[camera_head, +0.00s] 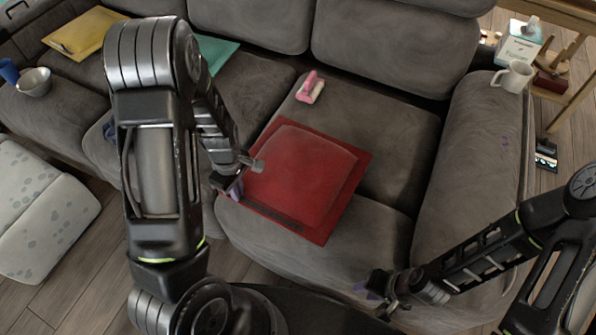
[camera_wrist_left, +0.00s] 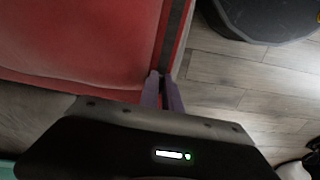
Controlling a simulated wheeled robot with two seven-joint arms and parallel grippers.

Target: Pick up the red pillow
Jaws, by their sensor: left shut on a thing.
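The red pillow (camera_head: 305,170) lies flat on the right seat of the grey sofa, its near corner at the seat's front. My left gripper (camera_head: 237,186) is at the pillow's left edge and is shut on it. In the left wrist view, the purple fingers (camera_wrist_left: 163,88) are close together at the edge of the red pillow (camera_wrist_left: 75,45), beside its dark grey strip. My right gripper (camera_head: 374,290) is in front of the sofa's right part, apart from the pillow; its finger gap is unclear.
The grey sofa (camera_head: 395,145) fills most of the view. A pink and white item (camera_head: 310,88) lies behind the pillow. A white mug (camera_head: 513,76) stands on the right armrest. A yellow item (camera_head: 85,32) and a bowl (camera_head: 35,82) are at left.

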